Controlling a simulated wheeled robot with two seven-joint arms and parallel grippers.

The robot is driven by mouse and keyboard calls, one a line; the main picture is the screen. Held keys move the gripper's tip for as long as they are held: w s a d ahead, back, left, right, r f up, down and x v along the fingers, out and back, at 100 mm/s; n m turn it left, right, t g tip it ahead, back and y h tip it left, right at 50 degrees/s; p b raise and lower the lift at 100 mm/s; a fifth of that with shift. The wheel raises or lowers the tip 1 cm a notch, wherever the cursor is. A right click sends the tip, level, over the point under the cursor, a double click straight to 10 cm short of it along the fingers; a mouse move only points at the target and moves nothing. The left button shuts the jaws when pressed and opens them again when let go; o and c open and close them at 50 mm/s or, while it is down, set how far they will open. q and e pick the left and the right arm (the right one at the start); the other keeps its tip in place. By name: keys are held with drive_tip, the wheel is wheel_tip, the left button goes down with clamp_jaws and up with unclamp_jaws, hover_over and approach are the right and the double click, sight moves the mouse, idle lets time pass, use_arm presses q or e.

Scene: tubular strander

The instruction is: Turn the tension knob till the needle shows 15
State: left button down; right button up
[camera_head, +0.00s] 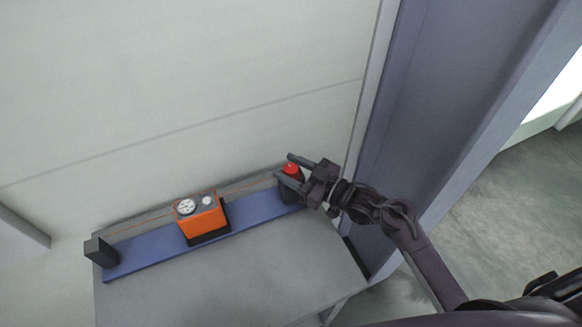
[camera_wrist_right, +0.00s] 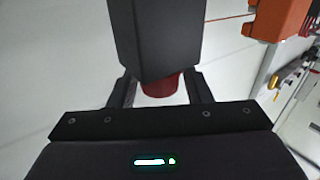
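The red knob (camera_head: 291,168) is on a black block (camera_head: 290,188) at the right end of a blue rail. It also shows in the right wrist view (camera_wrist_right: 160,86), partly hidden by the black block. My right gripper (camera_head: 284,167) is open, with one finger on each side of the knob. In the right wrist view gaps show between the knob and both fingers. An orange box (camera_head: 201,222) on the rail has a white round gauge (camera_head: 186,207) on top; its needle is too small to read. My left gripper is not in view.
The blue rail (camera_head: 150,251) lies along the back of a grey table (camera_head: 230,285), against a pale wall. A black block (camera_head: 100,251) stands at its left end. A thin line runs above the rail. A blue-grey post (camera_head: 415,120) rises right of the table. The table front is clear.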

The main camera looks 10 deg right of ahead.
drive_tip(key=c, duration=0.7)
drive_tip(key=shift+a+r+m+t+h+p, duration=0.1)
drive_tip(key=shift+r+m+t+h+p, duration=0.15)
drive_tip(key=shift+m+t+h+p, duration=0.95)
drive_tip(key=shift+m+t+h, duration=0.35)
drive_tip(key=shift+h, duration=0.45)
drive_tip(key=shift+f+m+t+h, duration=0.15)
drive_tip(key=shift+m+t+h, duration=0.2)
drive_tip(key=shift+m+h, duration=0.5)
drive_tip(key=o, duration=1)
drive_tip(key=shift+c, duration=0.2)
